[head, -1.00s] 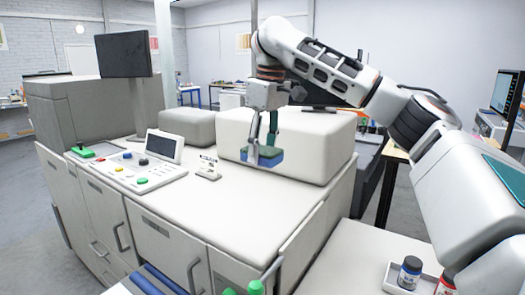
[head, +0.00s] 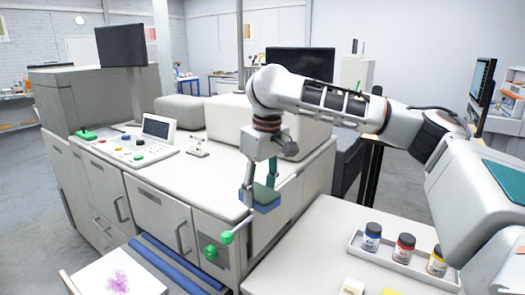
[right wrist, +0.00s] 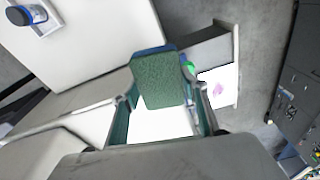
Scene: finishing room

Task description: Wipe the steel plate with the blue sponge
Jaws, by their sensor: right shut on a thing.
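The blue sponge (head: 262,200) has a green top layer and hangs in my right gripper (head: 259,187), in the air near the front corner of the machine. In the right wrist view the sponge (right wrist: 158,82) shows its green face, with a blue edge at the far end. My right gripper (right wrist: 162,112) is shut on it, one finger at each side. A flat, pale plate with a pink smear (head: 120,278) lies at the lower left, cut off by the frame. It looks white; I cannot tell if it is steel. The smear also shows in the right wrist view (right wrist: 216,88). My left gripper is out of view.
The large pale machine (head: 215,170) carries a control panel (head: 135,148). Blue rollers (head: 165,262) and green knobs (head: 218,245) are at its front. A white tray (head: 385,262) with blue, red and yellow jars stands on the worktop (head: 315,240) to the right.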

